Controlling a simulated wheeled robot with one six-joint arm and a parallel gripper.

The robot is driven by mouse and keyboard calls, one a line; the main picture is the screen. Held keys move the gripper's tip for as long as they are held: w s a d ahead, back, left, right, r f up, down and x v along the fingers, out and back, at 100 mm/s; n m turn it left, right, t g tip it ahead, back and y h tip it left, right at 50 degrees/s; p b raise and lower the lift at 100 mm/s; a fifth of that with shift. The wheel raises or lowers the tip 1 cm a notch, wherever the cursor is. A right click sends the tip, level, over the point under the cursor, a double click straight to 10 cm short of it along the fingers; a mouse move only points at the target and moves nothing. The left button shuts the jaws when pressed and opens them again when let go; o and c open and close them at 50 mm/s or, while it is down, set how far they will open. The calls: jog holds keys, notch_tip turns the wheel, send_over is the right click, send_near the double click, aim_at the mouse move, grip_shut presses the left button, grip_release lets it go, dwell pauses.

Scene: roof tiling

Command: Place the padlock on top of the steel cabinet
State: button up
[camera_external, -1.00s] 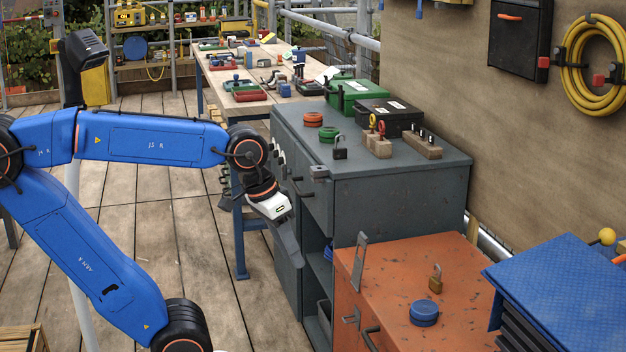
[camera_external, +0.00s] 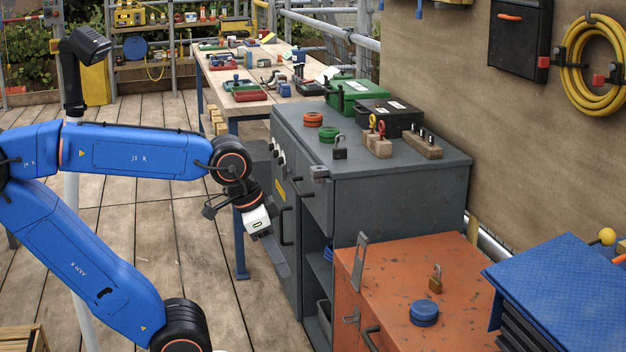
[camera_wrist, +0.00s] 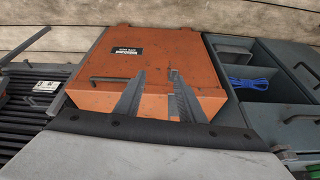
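A brass padlock (camera_external: 435,284) stands on the orange cabinet (camera_external: 385,273), behind a blue round tin. The grey steel cabinet (camera_external: 400,180) stands behind the orange one. A darker padlock (camera_external: 340,153) stands on its top near the front-left edge. My gripper (camera_external: 281,268) is in front of the steel cabinet's left side, below its top and away from both padlocks. In the wrist view its two fingers (camera_wrist: 157,76) are apart with nothing between them. The orange cabinet's front (camera_wrist: 145,55) shows beyond them there. No padlock is visible in the wrist view.
The steel cabinet's top also holds orange and green rings (camera_external: 313,119), wooden blocks (camera_external: 378,145) and black and green cases (camera_external: 390,115). Its front-right top is clear. A blue tin (camera_external: 424,313) and an upright metal plate (camera_external: 359,262) are on the orange cabinet.

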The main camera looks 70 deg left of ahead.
jog(key=w+r+m+g, duration=0.1)
jog(key=w+r+m, duration=0.35)
jog(key=w, duration=0.45)
jog(key=r+m+g, duration=0.1)
jog(key=m+g, duration=0.2)
jog(key=m, duration=0.9)
send_over(436, 279)
jog(key=shift+n, duration=0.25)
notch_tip(436, 279, down, 10)
jog(key=shift+s+f, duration=0.15)
jog(key=shift+d+f, duration=0.1)
jog(key=shift+f, duration=3.05)
grip_shut()
